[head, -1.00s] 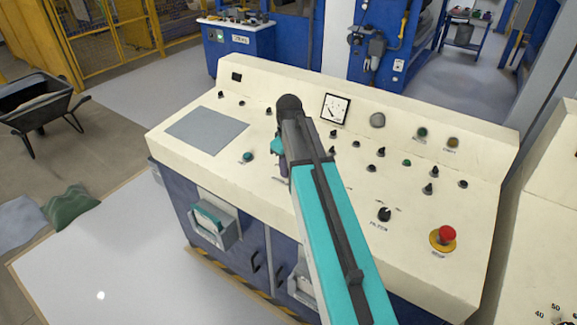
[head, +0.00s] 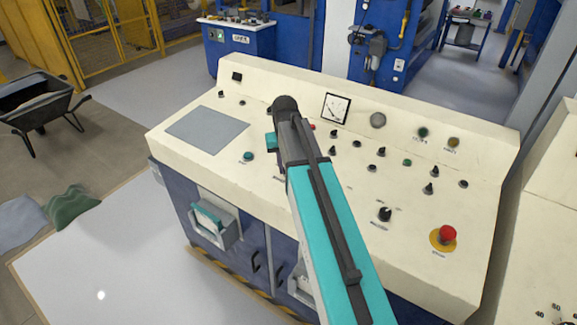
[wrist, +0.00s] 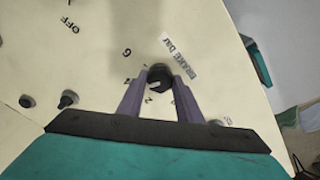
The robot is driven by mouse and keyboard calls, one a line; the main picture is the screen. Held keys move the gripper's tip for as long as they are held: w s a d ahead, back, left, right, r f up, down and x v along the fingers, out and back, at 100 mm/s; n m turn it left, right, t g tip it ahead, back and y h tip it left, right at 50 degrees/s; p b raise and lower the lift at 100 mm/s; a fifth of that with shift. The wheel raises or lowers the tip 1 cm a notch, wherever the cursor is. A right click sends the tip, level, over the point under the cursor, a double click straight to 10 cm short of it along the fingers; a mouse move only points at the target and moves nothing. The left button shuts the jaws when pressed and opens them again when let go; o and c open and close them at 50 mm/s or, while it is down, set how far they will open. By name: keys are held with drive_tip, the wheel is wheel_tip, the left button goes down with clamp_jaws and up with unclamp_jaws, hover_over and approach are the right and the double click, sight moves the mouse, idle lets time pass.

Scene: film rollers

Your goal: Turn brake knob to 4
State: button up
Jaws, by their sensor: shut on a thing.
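In the wrist view the black brake knob (wrist: 160,72) stands on the cream panel beside a label reading "BRAKE bar" (wrist: 179,60). My gripper (wrist: 161,79) is shut on the brake knob, one purple finger on each side. A pale mark shows on the knob's lower side in this view; the exact number it points to is hard to tell. Printed numerals surround the knob, and the fingers partly cover the scale. In the head view my arm hides the brake knob and the fingertips.
The cream console (head: 300,215) carries several other black knobs, a white dial gauge (head: 336,108), a grey plate (head: 207,135) and a red emergency button (head: 446,234). In the wrist view two small black controls (wrist: 68,99) (wrist: 27,101) lie left of my gripper.

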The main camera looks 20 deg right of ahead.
drive_tip(key=shift+s, duration=0.1)
idle(0.4)
drive_tip(key=o, duration=1)
drive_tip(key=shift+o, duration=0.2)
drive_tip(key=shift+r, duration=0.1)
wheel_tip(320, 180, up, 13)
drive_tip(key=s+a+b, duration=0.1)
drive_tip(key=b, duration=0.1)
drive_tip(key=shift+s+a+r+b, duration=0.2)
drive_tip(key=shift+s+a+b, duration=0.05)
drive_tip(key=shift+s+b, duration=0.15)
drive_tip(key=shift+r, duration=0.1)
